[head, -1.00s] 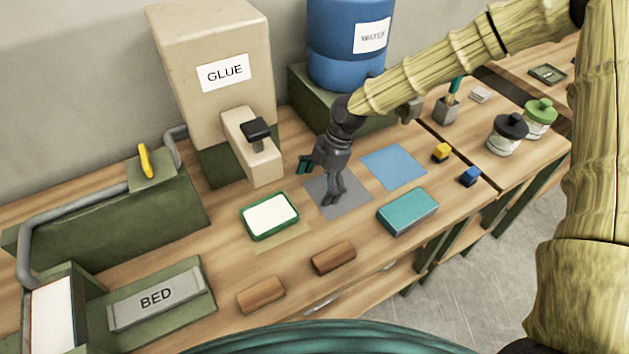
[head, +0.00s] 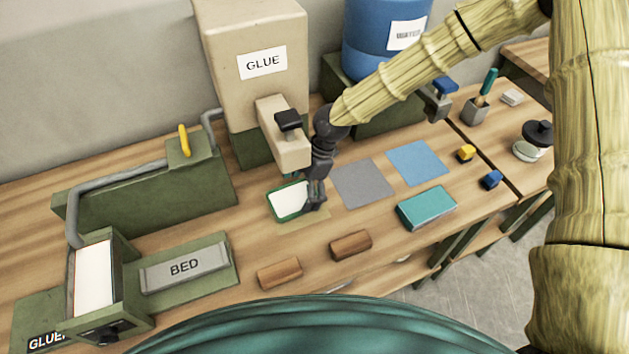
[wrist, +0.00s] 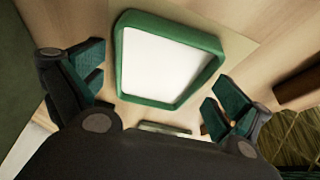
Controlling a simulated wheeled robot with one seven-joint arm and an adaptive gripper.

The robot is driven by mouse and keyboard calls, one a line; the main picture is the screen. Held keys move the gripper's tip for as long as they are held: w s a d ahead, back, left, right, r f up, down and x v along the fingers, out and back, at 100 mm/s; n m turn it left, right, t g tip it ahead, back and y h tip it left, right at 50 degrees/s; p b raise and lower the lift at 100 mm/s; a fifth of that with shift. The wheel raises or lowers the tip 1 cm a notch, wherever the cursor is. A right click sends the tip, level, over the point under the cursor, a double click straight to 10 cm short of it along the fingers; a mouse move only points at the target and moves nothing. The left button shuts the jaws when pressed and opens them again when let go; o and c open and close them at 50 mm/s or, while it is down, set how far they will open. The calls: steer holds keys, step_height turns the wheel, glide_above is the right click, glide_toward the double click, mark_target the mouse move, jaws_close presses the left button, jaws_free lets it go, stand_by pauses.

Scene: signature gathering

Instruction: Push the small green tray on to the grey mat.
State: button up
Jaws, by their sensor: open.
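The small green tray (head: 272,208) has a white inside and sits partly over a tan mat, left of the grey mat (head: 363,186). The grey mat is bare and flat on the bench. My gripper (head: 304,193) is at the tray's right side, low over the bench, and hides part of its right rim. In the wrist view the tray (wrist: 119,60) lies between the two spread jaws, a little beyond them. The jaws (wrist: 157,92) are open and hold nothing. I cannot tell whether a finger touches the tray.
The glue dispenser (head: 262,95) stands close behind the tray, its nozzle overhanging nearby. A blue mat (head: 417,163) and a teal block (head: 427,208) lie to the right. Two brown blocks (head: 351,245) lie in front. The bench between tray and grey mat is clear except for my gripper.

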steer(key=shift+s+a+f+p, duration=0.15)
steer(key=shift+a+f+p, duration=0.1)
steer(key=shift+p, duration=0.1)
steer(key=shift+f, duration=0.35)
steer(key=shift+r, duration=0.1)
